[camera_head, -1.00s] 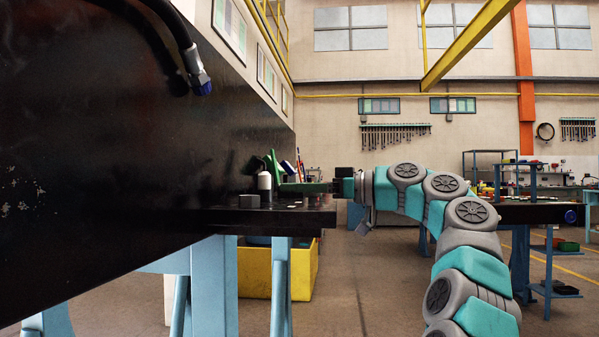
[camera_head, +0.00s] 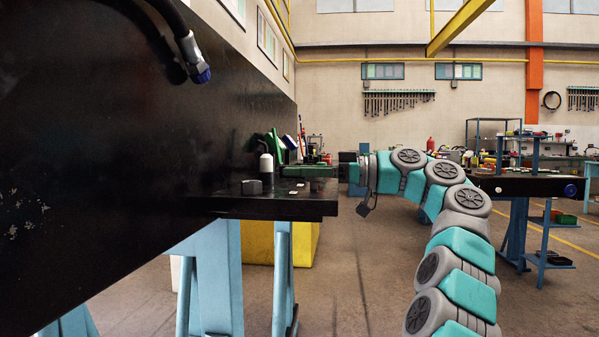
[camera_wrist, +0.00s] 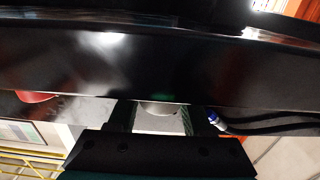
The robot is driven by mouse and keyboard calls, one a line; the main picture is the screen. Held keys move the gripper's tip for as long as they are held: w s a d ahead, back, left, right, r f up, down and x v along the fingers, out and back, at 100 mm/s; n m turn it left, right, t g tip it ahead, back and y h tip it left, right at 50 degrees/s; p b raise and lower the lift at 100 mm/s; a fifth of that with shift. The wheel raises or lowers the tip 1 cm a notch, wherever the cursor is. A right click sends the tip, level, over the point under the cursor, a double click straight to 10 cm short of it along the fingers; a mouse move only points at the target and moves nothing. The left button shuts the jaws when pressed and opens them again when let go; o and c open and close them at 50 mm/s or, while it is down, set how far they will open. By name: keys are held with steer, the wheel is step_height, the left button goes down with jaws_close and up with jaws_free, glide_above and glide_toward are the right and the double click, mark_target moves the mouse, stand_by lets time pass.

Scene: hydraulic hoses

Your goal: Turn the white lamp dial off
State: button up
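My gripper (camera_head: 290,171) reaches left over the end of a dark bench in the head view. In the wrist view my gripper (camera_wrist: 160,118) has its two dark green fingers apart, with a gap between them. A pale rounded piece (camera_wrist: 158,108) shows in that gap, partly cut off by a black panel; I cannot tell whether it is the lamp dial or whether it lies between the fingers or beyond them. No dial can be made out clearly.
A large black panel (camera_head: 110,130) fills the left side, with a black hose and blue-ended fitting (camera_head: 201,74) hanging before it. The dark bench (camera_head: 300,209) has small parts on it. A yellow bin (camera_head: 257,243) stands below. Open floor lies in the middle.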

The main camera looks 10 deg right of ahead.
mark_target(337, 190)
steer(key=o, duration=0.4)
steer(key=shift+d, duration=0.1)
steer(key=p+v, duration=0.2)
steer(key=v, duration=0.5)
steer(key=shift+d, duration=0.25)
steer(key=shift+s, duration=0.1)
